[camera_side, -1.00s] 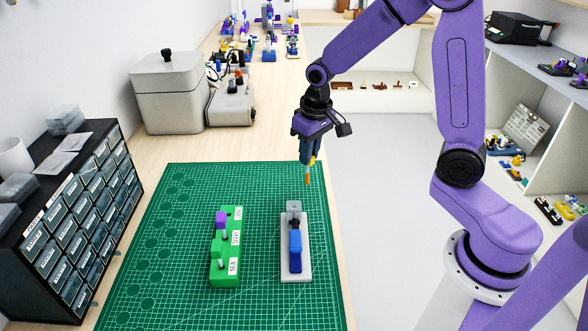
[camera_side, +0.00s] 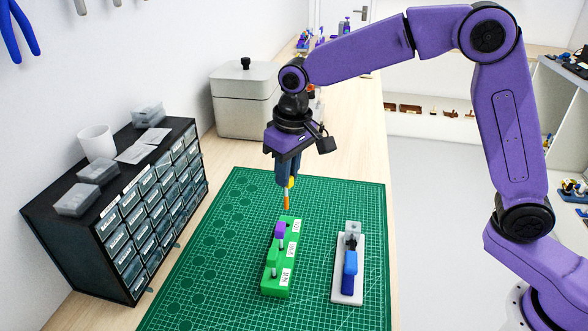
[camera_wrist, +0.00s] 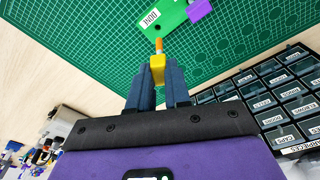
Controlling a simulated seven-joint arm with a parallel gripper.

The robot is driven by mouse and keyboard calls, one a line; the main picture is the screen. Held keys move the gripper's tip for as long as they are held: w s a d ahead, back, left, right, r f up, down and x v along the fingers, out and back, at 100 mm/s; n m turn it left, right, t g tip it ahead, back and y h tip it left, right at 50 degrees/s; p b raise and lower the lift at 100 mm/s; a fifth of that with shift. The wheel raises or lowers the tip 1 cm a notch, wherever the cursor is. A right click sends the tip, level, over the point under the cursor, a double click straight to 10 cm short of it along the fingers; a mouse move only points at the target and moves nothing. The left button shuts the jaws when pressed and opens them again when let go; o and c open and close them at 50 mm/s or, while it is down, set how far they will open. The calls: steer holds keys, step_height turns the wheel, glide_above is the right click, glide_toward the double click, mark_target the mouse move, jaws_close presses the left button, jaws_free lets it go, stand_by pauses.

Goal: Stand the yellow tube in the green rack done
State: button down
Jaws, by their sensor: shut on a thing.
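My gripper (camera_side: 286,181) is shut on the yellow tube (camera_wrist: 157,68) and points down. The tube has an orange tip (camera_wrist: 158,46) that hangs below the fingers; the fingers hide part of its yellow body. The green rack (camera_side: 272,289) lies on the mat below, with white labels along it. The tube is in the air above the rack's far end, apart from it. In the wrist view the label there (camera_wrist: 150,17) seems to read DONE, and a dark open hole (camera_wrist: 185,27) shows near it. A purple piece (camera_side: 280,230) stands in the rack close to that end.
A pale plate (camera_side: 337,287) with a blue part (camera_side: 349,270) and a grey block stands right of the rack. A black drawer cabinet (camera_side: 128,235) is at the left. A grey lidded box (camera_side: 240,105) stands behind. The green mat (camera_side: 215,270) is mostly clear.

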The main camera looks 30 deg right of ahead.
steer(key=shift+f, duration=2.25)
steer(key=shift+f, duration=1.35)
steer(key=c, duration=1)
jaws_free()
step_height(320, 180, up, 17)
steer(key=s, duration=0.2)
steer(key=shift+d+r, duration=0.15)
steer(key=shift+d, duration=0.2)
